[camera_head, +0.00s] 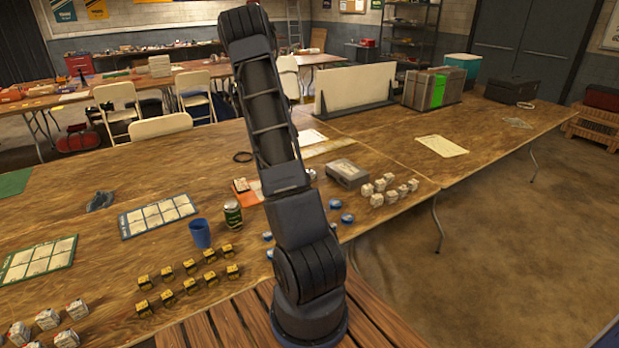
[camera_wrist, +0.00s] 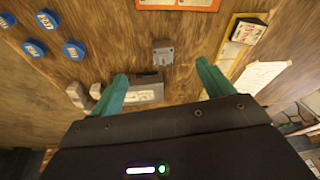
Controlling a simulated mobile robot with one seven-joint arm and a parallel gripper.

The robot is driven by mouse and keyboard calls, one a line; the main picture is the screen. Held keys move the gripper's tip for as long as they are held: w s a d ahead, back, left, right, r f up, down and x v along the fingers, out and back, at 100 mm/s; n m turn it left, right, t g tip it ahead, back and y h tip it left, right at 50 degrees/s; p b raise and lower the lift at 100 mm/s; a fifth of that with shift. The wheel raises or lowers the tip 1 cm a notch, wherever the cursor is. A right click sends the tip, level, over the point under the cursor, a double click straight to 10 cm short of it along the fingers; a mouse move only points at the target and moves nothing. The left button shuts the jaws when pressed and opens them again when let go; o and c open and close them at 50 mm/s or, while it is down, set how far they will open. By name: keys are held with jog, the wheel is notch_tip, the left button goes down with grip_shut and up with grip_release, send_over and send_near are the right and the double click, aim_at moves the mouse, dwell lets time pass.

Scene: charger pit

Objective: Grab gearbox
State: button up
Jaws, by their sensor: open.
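My gripper (camera_wrist: 162,70) shows in the wrist view with its two teal fingers spread wide and nothing held between them. A small grey block with a protruding part (camera_wrist: 163,53), perhaps the gearbox, lies on the wooden table just beyond the fingertips, in line with the gap. A larger grey box (camera_wrist: 145,90) shows between the fingers, partly hidden by the left finger and the gripper body. In the head view a grey box (camera_head: 346,172) lies on the table right of my arm. My gripper is hidden behind the arm there.
White cubes (camera_head: 390,188) stand right of the arm. Blue discs (camera_wrist: 73,50) lie at the left in the wrist view. A can (camera_head: 232,213), a blue cup (camera_head: 200,233) and several small yellow-black blocks (camera_head: 188,285) stand left of the arm. A white panel (camera_head: 354,88) stands behind.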

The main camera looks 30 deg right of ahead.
jog(key=w+d+f, duration=0.1)
jog(key=d+f, duration=0.2)
jog(key=f, duration=0.2)
jog(key=d+f+m, duration=0.1)
jog(key=d+f, duration=0.2)
jog(key=f, duration=0.2)
jog(key=w+d+f+m+g+h, duration=0.1)
jog(key=d+f, duration=0.2)
jog(key=f, duration=0.2)
jog(key=shift+w+d, duration=0.35)
jog(key=shift+d, duration=0.05)
jog(key=shift+d+x, duration=0.2)
jog(key=shift+x, duration=1.1)
jog(key=shift+d+x, duration=0.2)
jog(key=shift+x, duration=1.05)
jog(key=shift+r, duration=0.15)
jog(key=shift+c, duration=0.2)
jog(key=c, duration=1.4)
